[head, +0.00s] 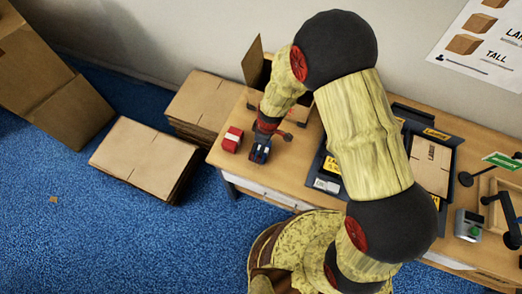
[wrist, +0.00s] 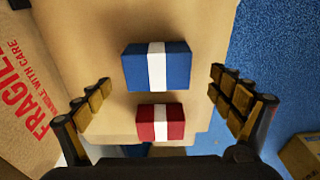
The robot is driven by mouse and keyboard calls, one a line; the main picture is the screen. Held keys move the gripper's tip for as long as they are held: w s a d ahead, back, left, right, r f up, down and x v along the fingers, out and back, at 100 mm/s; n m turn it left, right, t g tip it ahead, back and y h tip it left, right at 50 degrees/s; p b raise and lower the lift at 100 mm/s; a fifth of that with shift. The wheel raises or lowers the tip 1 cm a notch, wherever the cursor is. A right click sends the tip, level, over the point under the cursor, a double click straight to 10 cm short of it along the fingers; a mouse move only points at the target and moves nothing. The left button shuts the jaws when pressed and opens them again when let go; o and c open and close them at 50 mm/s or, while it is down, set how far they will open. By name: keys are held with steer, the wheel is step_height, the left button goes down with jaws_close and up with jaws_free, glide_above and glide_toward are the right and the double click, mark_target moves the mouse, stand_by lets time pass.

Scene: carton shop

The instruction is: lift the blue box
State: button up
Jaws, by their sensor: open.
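The blue box (wrist: 140,68) with a white band lies on the wooden table, in the middle of the wrist view. In the head view the blue box (head: 260,152) is partly hidden by my gripper. My gripper (wrist: 160,82) is open and empty, one finger on each side of the blue box with a clear gap to both. In the head view my gripper (head: 264,136) is low over the table's left end, at the blue box. I cannot tell how far the fingertips are above the tabletop.
A red box (wrist: 147,124) with a white band lies close beside the blue box; it also shows in the head view (head: 231,142). A carton marked FRAGILE (wrist: 28,95) stands at the left. Dark trays (head: 327,184) lie to the right on the table (head: 224,158).

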steer(key=f, duration=0.4)
steer(key=shift+w+a+f+b, duration=0.15)
steer(key=shift+w+f+b, duration=0.1)
steer(key=shift+b, duration=0.15)
steer(key=shift+r, duration=0.1)
steer(key=shift+c, duration=1.1)
steer(key=c, duration=1.1)
steer(key=shift+r, duration=0.1)
